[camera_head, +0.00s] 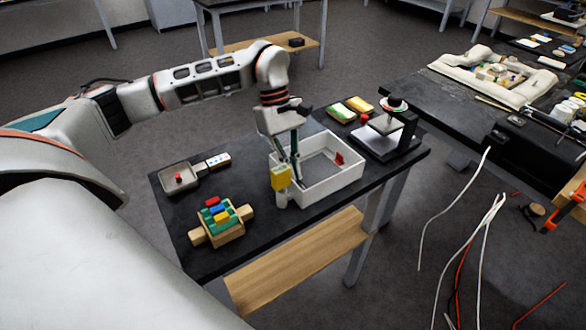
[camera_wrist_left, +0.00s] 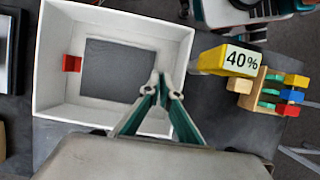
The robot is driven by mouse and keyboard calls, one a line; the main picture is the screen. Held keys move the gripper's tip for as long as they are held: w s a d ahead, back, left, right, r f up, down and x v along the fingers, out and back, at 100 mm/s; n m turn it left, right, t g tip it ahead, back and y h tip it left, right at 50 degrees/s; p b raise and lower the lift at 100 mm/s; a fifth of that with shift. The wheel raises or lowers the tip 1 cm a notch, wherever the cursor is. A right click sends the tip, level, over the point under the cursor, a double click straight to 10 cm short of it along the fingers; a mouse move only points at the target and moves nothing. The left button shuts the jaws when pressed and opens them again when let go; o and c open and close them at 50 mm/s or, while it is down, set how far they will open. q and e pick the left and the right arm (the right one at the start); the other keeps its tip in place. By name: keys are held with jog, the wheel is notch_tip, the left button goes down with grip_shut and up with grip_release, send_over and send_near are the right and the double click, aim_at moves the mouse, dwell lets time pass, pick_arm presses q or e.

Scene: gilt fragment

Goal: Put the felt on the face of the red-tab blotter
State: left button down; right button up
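A white open tray (camera_head: 345,180) stands on the black table, and it fills much of the left wrist view (camera_wrist_left: 48,60). A flat dark grey sheet (camera_wrist_left: 118,70) lies on its floor. A small red tab (camera_wrist_left: 71,63) stands by the tray wall, apart from the sheet's middle; it also shows in the head view (camera_head: 339,158). My left gripper (camera_head: 295,178) points down into the tray near its front left side. Its fingertips (camera_wrist_left: 161,84) nearly meet, with nothing visible between them. I cannot identify the felt for sure. My right gripper is out of view.
A wooden holder with coloured blocks (camera_head: 221,222) and a small grey dish (camera_head: 180,178) are at left. Green and yellow pads (camera_head: 341,112) and a black stand (camera_head: 388,132) are behind.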

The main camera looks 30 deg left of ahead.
pick_arm(q)
jog(key=c, duration=2.2)
grip_release()
jog(key=shift+d, duration=0.1)
jog(key=shift+s+f, duration=0.1)
jog(key=v, duration=1.2)
